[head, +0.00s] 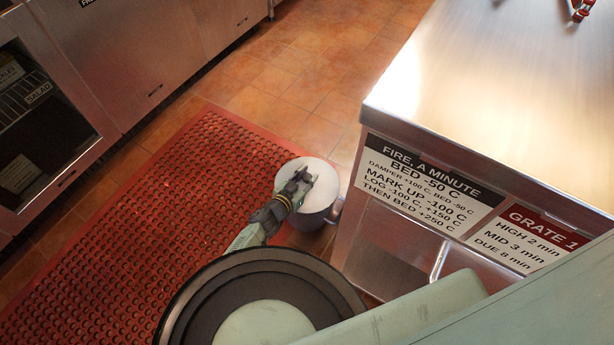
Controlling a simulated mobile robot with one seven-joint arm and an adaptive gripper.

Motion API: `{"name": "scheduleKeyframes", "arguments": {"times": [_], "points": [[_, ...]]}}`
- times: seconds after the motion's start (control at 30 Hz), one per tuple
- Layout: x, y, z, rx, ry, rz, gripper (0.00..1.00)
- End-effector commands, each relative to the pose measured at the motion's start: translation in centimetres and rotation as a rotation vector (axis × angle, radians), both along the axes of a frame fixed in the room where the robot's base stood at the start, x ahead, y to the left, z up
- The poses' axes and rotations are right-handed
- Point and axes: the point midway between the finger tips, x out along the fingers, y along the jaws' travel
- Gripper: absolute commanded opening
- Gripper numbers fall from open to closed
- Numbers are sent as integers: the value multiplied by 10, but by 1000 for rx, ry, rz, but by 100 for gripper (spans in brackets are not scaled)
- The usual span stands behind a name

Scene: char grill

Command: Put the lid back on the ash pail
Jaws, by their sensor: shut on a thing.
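The ash pail (312,220) is a grey round bucket on the floor, beside the steel counter and at the edge of the red mat. A pale round lid (322,175) lies over its mouth and hides the inside. My gripper (302,178) is above the middle of the lid and is shut on the lid, though its fingers hide the grip point. I cannot tell whether the lid rests on the rim or hangs just above it. My own arm hides part of the pail's near side.
A steel counter (470,80) with sign plates stands close on the right of the pail. A red perforated mat (190,190) covers the floor to the left. Steel cabinets (130,50) line the left. Tiled floor (290,70) behind is clear.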

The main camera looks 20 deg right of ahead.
Motion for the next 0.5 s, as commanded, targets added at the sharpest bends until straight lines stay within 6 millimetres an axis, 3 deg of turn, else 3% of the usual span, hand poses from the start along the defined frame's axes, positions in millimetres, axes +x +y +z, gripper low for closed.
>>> {"name": "scheduleKeyframes", "arguments": {"times": [0.23,0.27,0.5], "points": [[0,0,-6,-1,0,-1,0],[0,0,-5,-1,0,-1,27],[0,0,-5,-1,-1,0,43]]}}
